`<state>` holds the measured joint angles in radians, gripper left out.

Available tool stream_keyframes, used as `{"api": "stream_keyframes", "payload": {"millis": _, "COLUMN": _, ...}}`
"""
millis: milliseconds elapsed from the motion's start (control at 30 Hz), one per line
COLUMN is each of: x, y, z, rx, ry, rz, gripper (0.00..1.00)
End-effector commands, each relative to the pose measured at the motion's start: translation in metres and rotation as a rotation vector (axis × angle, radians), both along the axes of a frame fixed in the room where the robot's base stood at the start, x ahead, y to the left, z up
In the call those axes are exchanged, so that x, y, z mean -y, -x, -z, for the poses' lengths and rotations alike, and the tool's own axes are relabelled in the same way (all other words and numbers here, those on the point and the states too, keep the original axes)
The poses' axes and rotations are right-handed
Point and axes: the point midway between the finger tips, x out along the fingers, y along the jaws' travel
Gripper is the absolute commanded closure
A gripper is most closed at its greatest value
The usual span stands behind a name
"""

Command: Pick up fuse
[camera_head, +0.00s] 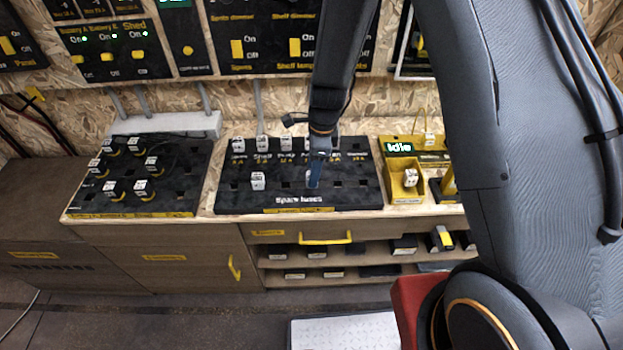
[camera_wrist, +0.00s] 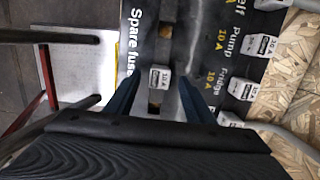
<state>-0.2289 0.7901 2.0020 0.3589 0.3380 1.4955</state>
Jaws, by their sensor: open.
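Several white fuses stand on the black "Spare fuses" board (camera_head: 350,195). One fuse (camera_head: 258,181) stands alone in the board's front row at the left. My gripper (camera_head: 315,180) is over the middle of the board and hides most of another front-row fuse. In the wrist view that white fuse (camera_wrist: 159,77), marked 10 A, stands upright beyond and between the fingers of my open gripper (camera_wrist: 158,93). A gap shows on each side of it. More fuses (camera_wrist: 262,45) stand in the labelled back row.
A black board (camera_head: 180,170) with several fuses is on the left. A yellow holder (camera_head: 408,182) with a white fuse stands at the right, below an "Idle" display (camera_head: 399,147). Switch panels (camera_head: 110,50) are on the wall above.

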Motion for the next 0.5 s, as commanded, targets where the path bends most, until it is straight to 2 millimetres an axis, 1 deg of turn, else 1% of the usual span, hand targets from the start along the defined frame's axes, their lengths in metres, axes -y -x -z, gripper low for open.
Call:
{"api": "stream_keyframes", "payload": {"millis": 100, "x": -0.002, "y": 0.001, "z": 0.013, "rx": -0.002, "ry": 0.000, "rz": 0.000, "gripper": 0.52}}
{"api": "stream_keyframes", "payload": {"millis": 200, "x": -0.003, "y": 0.001, "z": 0.022, "rx": -0.002, "ry": 0.000, "rz": 0.001, "gripper": 0.52}}
{"api": "stream_keyframes", "payload": {"millis": 333, "x": -0.004, "y": 0.001, "z": 0.028, "rx": -0.001, "ry": 0.000, "rz": 0.000, "gripper": 0.52}}
{"api": "stream_keyframes", "payload": {"millis": 500, "x": -0.004, "y": 0.001, "z": 0.028, "rx": 0.000, "ry": 0.000, "rz": 0.000, "gripper": 0.52}}
